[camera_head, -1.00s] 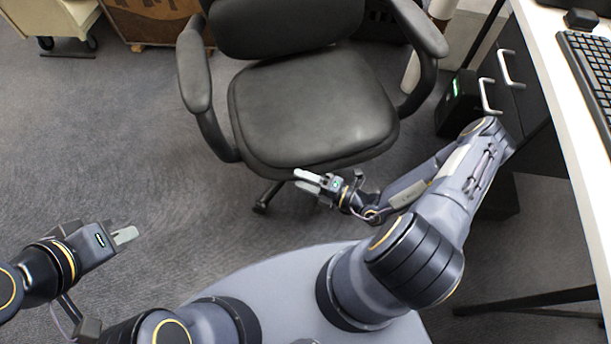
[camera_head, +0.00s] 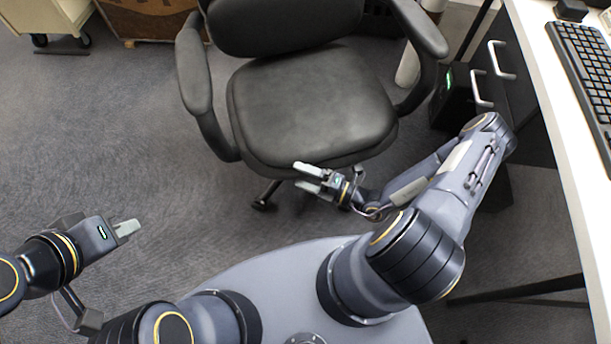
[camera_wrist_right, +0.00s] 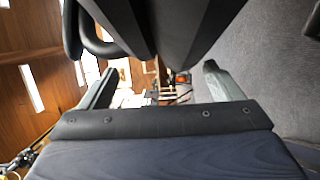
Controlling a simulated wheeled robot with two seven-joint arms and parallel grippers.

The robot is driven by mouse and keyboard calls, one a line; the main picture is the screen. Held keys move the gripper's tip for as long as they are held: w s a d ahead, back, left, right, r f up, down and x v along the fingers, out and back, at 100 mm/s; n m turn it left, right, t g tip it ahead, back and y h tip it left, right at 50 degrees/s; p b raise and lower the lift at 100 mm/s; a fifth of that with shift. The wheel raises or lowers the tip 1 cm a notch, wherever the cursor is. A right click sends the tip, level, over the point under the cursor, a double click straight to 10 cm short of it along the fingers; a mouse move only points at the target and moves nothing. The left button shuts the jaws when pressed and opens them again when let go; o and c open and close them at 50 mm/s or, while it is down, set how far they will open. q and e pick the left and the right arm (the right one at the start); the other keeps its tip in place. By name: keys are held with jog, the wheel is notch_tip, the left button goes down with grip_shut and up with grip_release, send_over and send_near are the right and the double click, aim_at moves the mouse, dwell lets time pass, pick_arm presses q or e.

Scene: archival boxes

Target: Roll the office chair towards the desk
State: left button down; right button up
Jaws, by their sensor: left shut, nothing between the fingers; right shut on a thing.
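The black office chair (camera_head: 310,105) stands in the middle of the head view, its seat front towards me and its armrests on both sides. The white-topped desk (camera_head: 548,90) is to its right, with a gap between. My right gripper (camera_head: 309,178) is at the front edge of the seat, shut on the chair's edge. In the right wrist view, dark chair parts (camera_wrist_right: 170,30) fill the top between the spread fingers (camera_wrist_right: 160,88); the exact contact is hidden. My left gripper (camera_head: 127,229) is shut and empty over the carpet at lower left.
Dark drawers with pale handles (camera_head: 482,88) and a black box with a green light (camera_head: 449,98) are beneath the desk. A keyboard (camera_head: 583,70) lies on top. A cart (camera_head: 45,18) and a wooden box (camera_head: 145,22) are at the back left. The left carpet is clear.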

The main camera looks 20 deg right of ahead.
jog(key=shift+d+r, duration=0.1)
jog(key=shift+r, duration=0.1)
jog(key=p+v, duration=0.1)
jog(key=v, duration=0.6)
jog(key=shift+s+d+f, duration=0.2)
jog(key=shift+s, duration=0.1)
